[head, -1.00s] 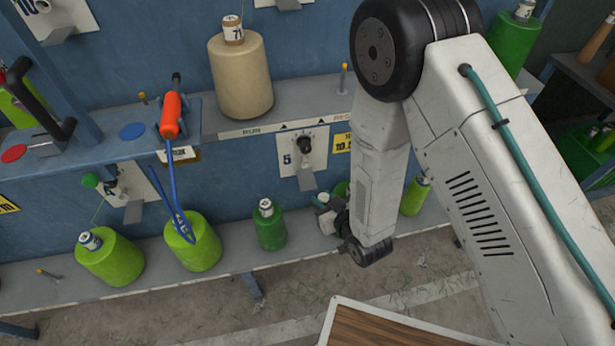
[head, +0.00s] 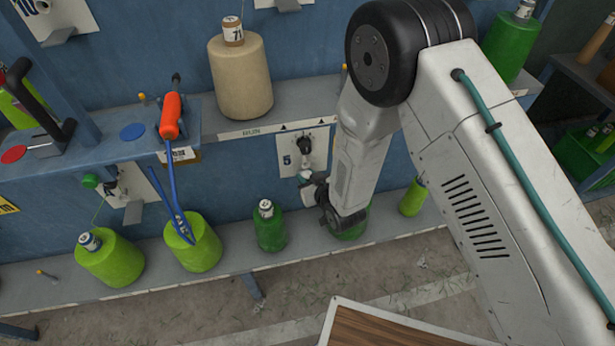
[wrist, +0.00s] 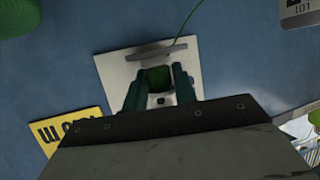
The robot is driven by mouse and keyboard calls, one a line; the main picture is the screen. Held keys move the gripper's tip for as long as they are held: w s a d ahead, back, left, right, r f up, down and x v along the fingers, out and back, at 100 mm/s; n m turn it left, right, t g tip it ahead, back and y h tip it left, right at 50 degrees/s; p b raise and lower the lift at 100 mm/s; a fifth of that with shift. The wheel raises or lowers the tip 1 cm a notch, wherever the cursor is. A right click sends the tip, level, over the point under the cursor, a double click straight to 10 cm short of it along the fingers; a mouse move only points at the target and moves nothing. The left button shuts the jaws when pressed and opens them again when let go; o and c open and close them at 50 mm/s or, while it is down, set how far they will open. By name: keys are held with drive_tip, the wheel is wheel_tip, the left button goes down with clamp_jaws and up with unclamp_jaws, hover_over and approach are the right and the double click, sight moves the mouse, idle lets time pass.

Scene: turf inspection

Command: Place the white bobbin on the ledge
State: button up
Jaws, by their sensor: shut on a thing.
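In the head view my gripper (head: 306,180) is small and partly hidden by my own wrist, in front of the plate marked 5 (head: 292,150). In the wrist view my gripper (wrist: 157,76) has its two teal fingers shut on a small white thing (wrist: 160,99), which I take to be the white bobbin. Only part of it shows, with a dark spot, and green shows between the fingers. Beyond the fingertips is a white plate (wrist: 113,68) with a grey bar (wrist: 160,55). The long grey ledge (head: 228,128) runs along the blue wall, above and left of my gripper.
A beige cone (head: 240,80) stands on the ledge. An orange-handled tool (head: 170,118) with blue arms hangs left. Green cones (head: 270,229) stand on the lower shelf (head: 150,290), one behind my wrist. A green thread (wrist: 188,20) crosses the wrist view.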

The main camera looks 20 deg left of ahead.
drive_tip(key=shift+f, duration=0.15)
drive_tip(key=o, duration=0.9)
drive_tip(key=shift+o, duration=0.2)
